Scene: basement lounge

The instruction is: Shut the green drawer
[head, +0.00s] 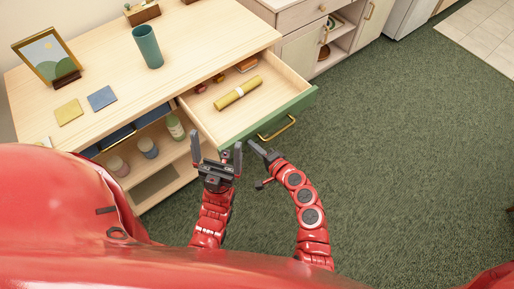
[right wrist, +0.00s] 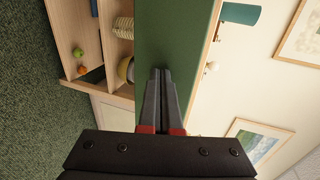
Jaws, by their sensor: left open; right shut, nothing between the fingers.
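The green drawer (head: 300,103) is pulled out of the light wood cabinet, its green front facing the floor side. A brass handle (head: 279,129) is on its front. Inside lie a yellow roll (head: 238,93) and a few small red and orange items. My right gripper (head: 251,143) is shut and empty, close to the drawer front, left of the handle. In the right wrist view the green front (right wrist: 165,35) fills the middle, with the shut fingertips (right wrist: 161,70) before it; contact cannot be told. My left gripper (head: 217,143) is open and empty, near the drawer's left corner.
On the cabinet top (head: 95,75) stand a green cup (head: 147,46), a picture frame (head: 47,56) and two coasters. Open shelves with jars (head: 176,128) lie below, left of the drawer. The green carpet (head: 400,150) to the right is clear.

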